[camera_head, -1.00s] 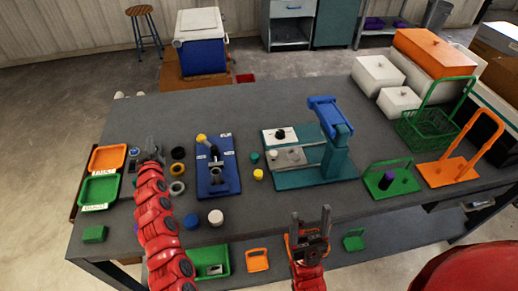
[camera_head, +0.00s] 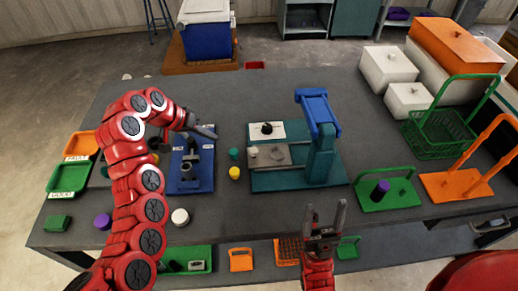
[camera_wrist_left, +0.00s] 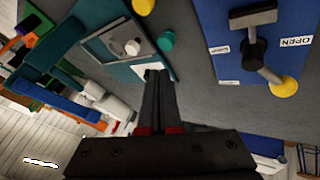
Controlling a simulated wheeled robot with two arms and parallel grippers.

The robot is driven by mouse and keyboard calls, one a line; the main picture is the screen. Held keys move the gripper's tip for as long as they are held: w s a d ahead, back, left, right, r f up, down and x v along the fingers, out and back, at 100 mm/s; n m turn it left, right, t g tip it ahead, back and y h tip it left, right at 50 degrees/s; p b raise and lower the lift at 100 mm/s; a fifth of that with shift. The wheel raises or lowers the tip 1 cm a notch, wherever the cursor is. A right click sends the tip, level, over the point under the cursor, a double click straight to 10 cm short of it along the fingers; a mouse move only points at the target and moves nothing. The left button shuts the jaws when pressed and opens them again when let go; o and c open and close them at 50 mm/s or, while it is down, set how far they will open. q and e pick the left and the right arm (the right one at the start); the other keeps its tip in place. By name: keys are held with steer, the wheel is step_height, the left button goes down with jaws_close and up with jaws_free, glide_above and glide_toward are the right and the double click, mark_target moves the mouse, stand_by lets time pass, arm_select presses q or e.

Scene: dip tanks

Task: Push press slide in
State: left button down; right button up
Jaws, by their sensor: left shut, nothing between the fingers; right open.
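The press has a teal base (camera_head: 300,181), an upright teal column and a blue head (camera_head: 318,112). A grey slide plate (camera_head: 283,161) with a pale knob (camera_head: 253,151) lies on the base, left of the column. A white plate with a black knob (camera_head: 267,128) is behind it. My left gripper (camera_head: 213,131) is shut and empty, left of the white plate and above the blue board. In the left wrist view its fingertips (camera_wrist_left: 157,73) point toward the press, where the grey plate's pale knob (camera_wrist_left: 132,47) shows. My right gripper (camera_head: 325,213) is open and empty near the front edge.
A green tray with a purple cylinder (camera_head: 380,188) is at right. White boxes (camera_head: 407,99) stand at back right.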

arm_select(q)
steer(key=x, duration=0.3)
steer(key=p+x, duration=0.1)
steer(key=x, duration=0.2)
steer(key=p+x, duration=0.1)
steer(key=x, duration=0.2)
steer(key=shift+s+f, duration=0.25)
steer(key=shift+f, duration=0.05)
steer(key=d, duration=0.1)
steer(key=d+p, duration=0.2)
steer(key=shift+s+d, duration=0.15)
steer(key=shift+s, duration=0.15)
steer(key=shift+s+d+f, duration=0.15)
steer(key=shift+d, duration=0.2)
